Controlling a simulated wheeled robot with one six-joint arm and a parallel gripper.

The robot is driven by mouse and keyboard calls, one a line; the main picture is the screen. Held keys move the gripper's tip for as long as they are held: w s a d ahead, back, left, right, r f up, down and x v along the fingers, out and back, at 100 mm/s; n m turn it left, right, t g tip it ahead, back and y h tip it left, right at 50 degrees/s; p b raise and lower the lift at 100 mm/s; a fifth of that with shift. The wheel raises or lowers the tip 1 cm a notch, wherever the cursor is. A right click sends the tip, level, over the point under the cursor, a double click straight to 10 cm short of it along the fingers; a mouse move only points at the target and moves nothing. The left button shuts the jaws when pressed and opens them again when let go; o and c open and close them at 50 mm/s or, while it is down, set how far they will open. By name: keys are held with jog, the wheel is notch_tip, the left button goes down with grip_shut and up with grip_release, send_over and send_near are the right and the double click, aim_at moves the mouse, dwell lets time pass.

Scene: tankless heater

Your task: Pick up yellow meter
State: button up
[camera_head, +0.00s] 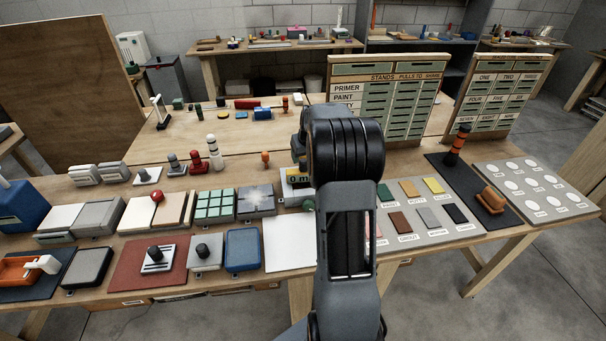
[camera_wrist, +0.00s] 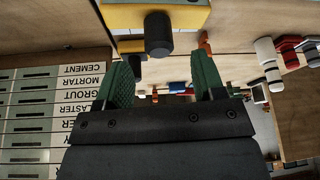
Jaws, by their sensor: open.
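In the head view my gripper is mostly hidden behind my arm.
Left of the meter are a grey pad (camera_head: 256,201) and a green-tiled block (camera_head: 214,206). A white sheet (camera_head: 289,243) lies in front. A board of labelled slots (camera_head: 386,100) stands behind to the right. A sample board (camera_head: 420,212) lies right of my arm.

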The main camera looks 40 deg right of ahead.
aim_at(303, 159)
jog(key=shift+p+x, duration=0.5)
jog(key=shift+x, duration=2.2)
jog(key=shift+c, duration=0.3)
grip_shut()
jog(key=shift+r, duration=0.1)
jog(key=shift+r, duration=0.55)
jog(key=s+r+b, duration=0.3)
jog(key=s+r, duration=0.8)
jog(key=s, duration=0.3)
jog(key=shift+d+r, duration=0.25)
jog(key=shift+r, duration=0.1)
